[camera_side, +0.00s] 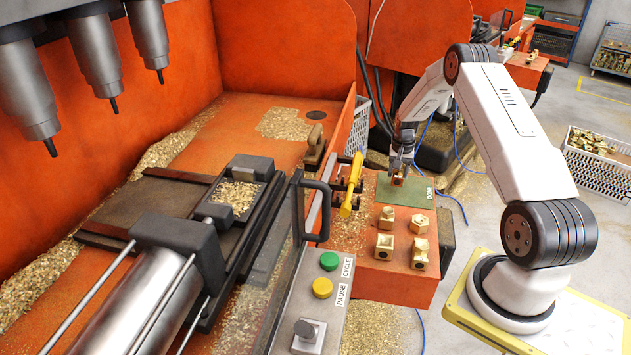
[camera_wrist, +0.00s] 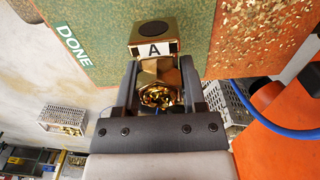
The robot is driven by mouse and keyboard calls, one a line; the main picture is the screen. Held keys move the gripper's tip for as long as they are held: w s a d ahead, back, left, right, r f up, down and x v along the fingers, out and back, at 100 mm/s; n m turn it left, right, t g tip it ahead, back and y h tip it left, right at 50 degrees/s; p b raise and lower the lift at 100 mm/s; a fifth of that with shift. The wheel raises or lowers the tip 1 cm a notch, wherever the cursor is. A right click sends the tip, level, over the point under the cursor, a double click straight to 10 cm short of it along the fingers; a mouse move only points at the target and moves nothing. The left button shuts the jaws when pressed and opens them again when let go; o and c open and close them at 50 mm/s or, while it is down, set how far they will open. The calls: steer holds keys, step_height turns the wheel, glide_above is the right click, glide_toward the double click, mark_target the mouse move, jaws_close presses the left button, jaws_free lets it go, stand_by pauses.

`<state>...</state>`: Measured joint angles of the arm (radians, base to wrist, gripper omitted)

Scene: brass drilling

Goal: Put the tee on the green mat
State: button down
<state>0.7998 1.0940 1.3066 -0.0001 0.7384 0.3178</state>
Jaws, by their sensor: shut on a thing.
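The tee (camera_wrist: 160,76) is brass, with a dark round opening in its far end and a white label "A" across it in the wrist view. My gripper (camera_wrist: 160,88) is shut on it, one finger on each side. The green mat (camera_wrist: 105,40), marked "DONE", lies behind the tee in that view. In the side view my gripper (camera_side: 398,172) points down over the back left part of the green mat (camera_side: 412,196), with the tee (camera_side: 398,181) small between its fingers. I cannot tell whether the tee touches the mat.
Several brass fittings (camera_side: 386,246) stand on the orange bench in front of the mat. A yellow handle (camera_side: 352,185) rises at the left of the bench. A crate of brass parts (camera_side: 597,150) stands at the right. The mat's front right part is clear.

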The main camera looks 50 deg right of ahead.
mark_target(397, 179)
steer(key=shift+f, duration=1.35)
steer(key=shift+c, duration=0.8)
jaws_free()
steer(key=shift+f, duration=0.2)
steer(key=shift+r, duration=0.1)
step_height(397, 179, up, 12)
steer(key=shift+r, duration=0.1)
steer(key=shift+a, duration=0.1)
